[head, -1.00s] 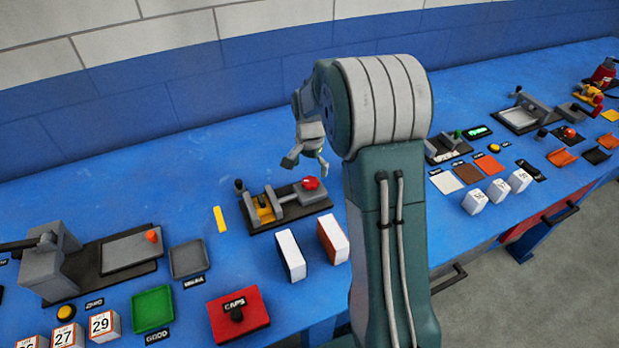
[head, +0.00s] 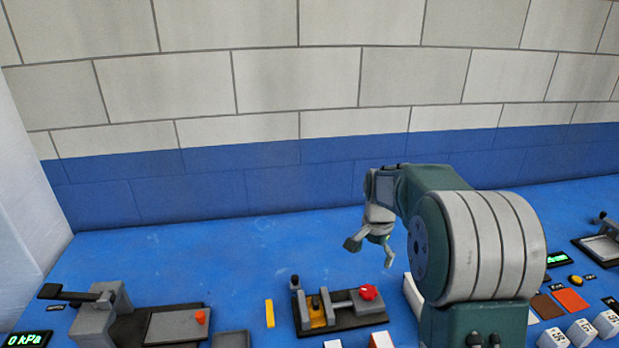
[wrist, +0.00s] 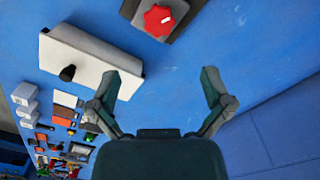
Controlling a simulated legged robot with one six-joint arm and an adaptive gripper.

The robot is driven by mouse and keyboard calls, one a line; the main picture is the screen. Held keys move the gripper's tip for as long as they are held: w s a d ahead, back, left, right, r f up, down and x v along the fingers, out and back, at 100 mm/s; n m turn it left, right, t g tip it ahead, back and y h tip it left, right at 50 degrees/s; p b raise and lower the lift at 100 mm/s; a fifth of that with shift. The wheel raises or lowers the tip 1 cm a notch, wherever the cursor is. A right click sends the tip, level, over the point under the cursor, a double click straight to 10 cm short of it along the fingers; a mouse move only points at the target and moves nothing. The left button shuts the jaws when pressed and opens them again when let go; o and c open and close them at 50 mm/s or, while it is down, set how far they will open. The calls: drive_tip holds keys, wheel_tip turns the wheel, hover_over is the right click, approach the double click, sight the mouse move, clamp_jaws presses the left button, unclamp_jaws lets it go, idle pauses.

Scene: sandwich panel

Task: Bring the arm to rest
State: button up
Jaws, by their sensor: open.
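My gripper (head: 368,243) hangs fingers down above the blue bench (head: 180,255), in front of my folded arm in the head view. In the wrist view my gripper (wrist: 163,88) has its two fingers spread wide, with nothing between them. Near it stands a clamp-like device with a yellow part and a red knob (head: 369,292). A red knob with a white mark also shows at the top of the wrist view (wrist: 159,20). My gripper touches nothing that I can see.
A grey device with a lever (head: 103,300) and a grey plate (head: 178,324) stand at the left. A yellow strip (head: 270,313) lies beside the clamp device. White blocks (head: 582,332) and colored tiles (head: 571,300) are at the right. The back of the bench is clear up to the wall.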

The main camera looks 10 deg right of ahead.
drive_tip(key=s+a+r+n+t, duration=0.1)
drive_tip(key=s+a+r+n, duration=0.25)
drive_tip(key=s+r, duration=0.3)
drive_tip(key=s+a+r+n+t, duration=0.2)
drive_tip(key=s+a+n, duration=0.1)
drive_tip(key=s, duration=0.7)
drive_tip(key=s+a+r+n+t, duration=0.2)
drive_tip(key=s+a+n, duration=0.1)
drive_tip(key=s, duration=0.7)
drive_tip(key=shift+s+a+r+n+t, duration=0.3)
drive_tip(key=shift+a+n, duration=0.1)
drive_tip(key=shift+n, duration=0.15)
